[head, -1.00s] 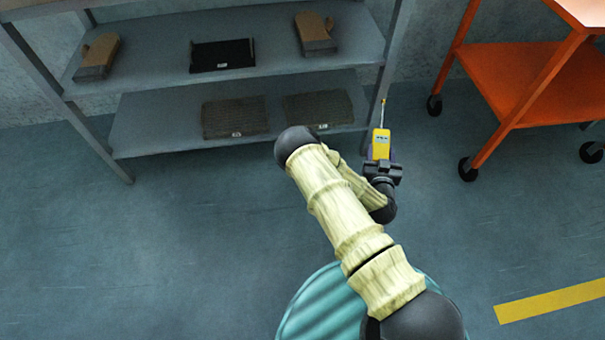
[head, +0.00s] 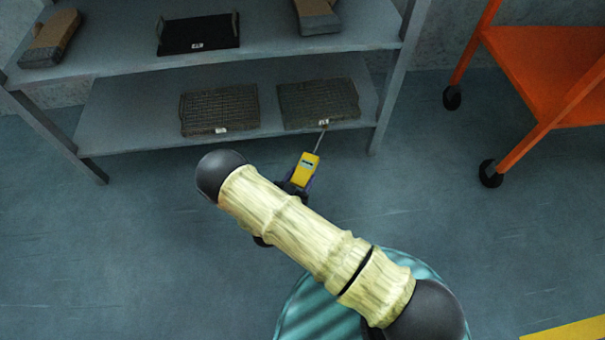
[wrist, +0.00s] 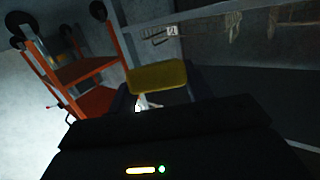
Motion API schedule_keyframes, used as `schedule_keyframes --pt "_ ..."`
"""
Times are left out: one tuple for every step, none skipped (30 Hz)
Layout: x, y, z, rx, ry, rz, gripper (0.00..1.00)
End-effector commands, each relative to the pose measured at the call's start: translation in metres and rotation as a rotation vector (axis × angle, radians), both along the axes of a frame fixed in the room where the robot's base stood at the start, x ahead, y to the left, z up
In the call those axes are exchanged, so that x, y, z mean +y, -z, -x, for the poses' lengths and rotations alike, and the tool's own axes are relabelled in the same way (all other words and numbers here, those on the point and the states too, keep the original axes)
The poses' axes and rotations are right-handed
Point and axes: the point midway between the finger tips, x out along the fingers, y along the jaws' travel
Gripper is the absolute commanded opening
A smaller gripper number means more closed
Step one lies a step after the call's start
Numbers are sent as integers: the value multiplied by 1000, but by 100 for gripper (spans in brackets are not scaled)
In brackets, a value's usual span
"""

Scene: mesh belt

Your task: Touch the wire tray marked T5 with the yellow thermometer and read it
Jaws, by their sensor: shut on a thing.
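The yellow thermometer (head: 305,170) points its thin probe up and right, toward the front edge of the right wire tray (head: 318,100). In the head view the probe tip overlaps that edge beside a small white tag; I cannot tell if it touches. My gripper (head: 296,188) is shut on the thermometer, partly hidden behind my arm. The thermometer's yellow body also shows between the fingers in the wrist view (wrist: 158,78). A second wire tray (head: 220,105) lies to the left on the same lower shelf, also tagged. The tag lettering and the thermometer's display are too small to read.
The grey shelf unit (head: 130,120) holds a black tray (head: 198,35) and two brown mitts (head: 50,40) (head: 316,14) on its upper shelf. Its right front post (head: 398,85) stands right of the trays. An orange cart (head: 550,75) is farther right. The floor between is clear.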

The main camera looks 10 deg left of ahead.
Motion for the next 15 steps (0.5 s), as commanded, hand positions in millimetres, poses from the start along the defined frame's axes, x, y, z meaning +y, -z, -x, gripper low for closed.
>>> schedule_keyframes --pt "3 5 4 -1 6 -1 23" --pt "3 5 5 -2 11 0 23" --pt "3 5 6 -2 16 -1 23" --pt "2 5 6 -2 19 0 23" --pt "2 5 5 -2 21 0 23" --pt "1 4 5 -3 23 0 23" --pt "0 4 4 -3 24 0 23" --pt "0 4 4 -3 25 1 23" --pt "-1 4 4 -3 25 1 23" --pt "-1 4 4 -3 26 1 23" --pt "-2 4 3 -3 27 1 23" --pt "-2 4 3 -2 28 0 23" --pt "-2 4 3 -2 28 0 23" --pt "-2 3 4 -1 28 -1 23" --pt "-2 3 4 1 28 -1 23"
